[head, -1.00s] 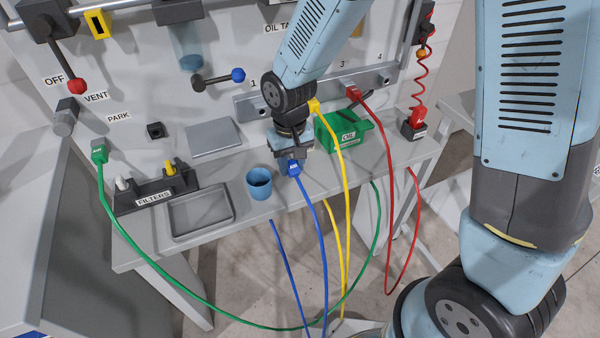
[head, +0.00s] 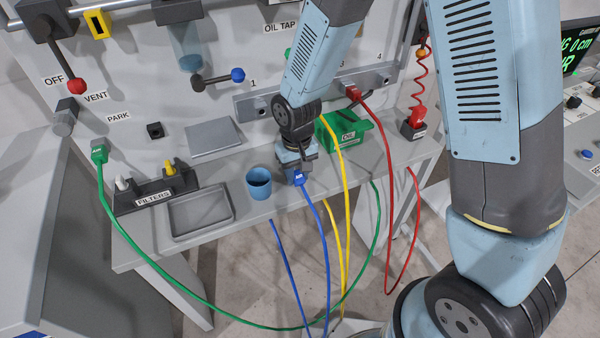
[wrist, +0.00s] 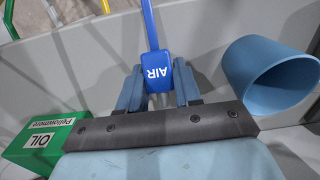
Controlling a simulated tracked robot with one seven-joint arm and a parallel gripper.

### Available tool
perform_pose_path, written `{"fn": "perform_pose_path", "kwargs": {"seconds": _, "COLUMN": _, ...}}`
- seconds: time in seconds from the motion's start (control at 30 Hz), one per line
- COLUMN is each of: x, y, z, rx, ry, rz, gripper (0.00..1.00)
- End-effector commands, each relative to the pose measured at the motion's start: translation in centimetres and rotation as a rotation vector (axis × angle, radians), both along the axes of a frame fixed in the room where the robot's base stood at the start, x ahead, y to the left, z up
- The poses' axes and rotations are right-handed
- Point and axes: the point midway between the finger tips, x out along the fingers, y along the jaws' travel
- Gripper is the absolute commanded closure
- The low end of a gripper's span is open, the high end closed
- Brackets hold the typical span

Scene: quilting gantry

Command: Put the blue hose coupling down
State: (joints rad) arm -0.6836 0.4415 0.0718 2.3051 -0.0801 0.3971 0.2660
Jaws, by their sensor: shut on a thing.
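The blue hose coupling (wrist: 157,75), marked AIR, is between the two fingers of my gripper (wrist: 158,92) in the wrist view, with its blue hose running away from it. In the head view the coupling (head: 299,178) shows at the front of my gripper (head: 297,172), low over the front part of the grey bench (head: 225,222). My gripper is shut on it. I cannot tell whether the coupling touches the bench top.
A blue cup (head: 259,183) stands just left of my gripper. A green OIL box (head: 344,138) is to the right, with yellow and red hoses near it. A shallow grey tray (head: 201,212) and the FILTERS holder (head: 155,192) are further left. The bench's front edge is close.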

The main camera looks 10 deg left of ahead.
Motion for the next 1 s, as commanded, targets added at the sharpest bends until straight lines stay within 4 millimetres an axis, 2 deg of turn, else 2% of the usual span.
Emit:
{"fn": "perform_pose_path", "kwargs": {"seconds": 0.07, "x": 0.0, "y": 0.0, "z": -0.2, "rx": -0.001, "ry": 0.001, "rz": 0.000, "gripper": 1.00}}
{"fn": "perform_pose_path", "kwargs": {"seconds": 0.1, "x": 0.0, "y": 0.0, "z": -0.2, "rx": 0.000, "ry": 0.000, "rz": 0.000, "gripper": 0.65}}
{"fn": "perform_pose_path", "kwargs": {"seconds": 0.33, "x": 0.0, "y": 0.0, "z": -0.2, "rx": 0.000, "ry": 0.000, "rz": 0.000, "gripper": 0.43}}
{"fn": "perform_pose_path", "kwargs": {"seconds": 0.7, "x": 0.0, "y": 0.0, "z": 0.3, "rx": 0.001, "ry": -0.002, "rz": -0.001, "gripper": 0.41}}
{"fn": "perform_pose_path", "kwargs": {"seconds": 0.87, "x": 0.1, "y": 0.0, "z": 2.0, "rx": 0.003, "ry": -0.003, "rz": -0.001, "gripper": 0.41}}
{"fn": "perform_pose_path", "kwargs": {"seconds": 1.0, "x": 0.1, "y": 0.0, "z": 4.3, "rx": 0.003, "ry": -0.004, "rz": -0.001, "gripper": 0.41}}
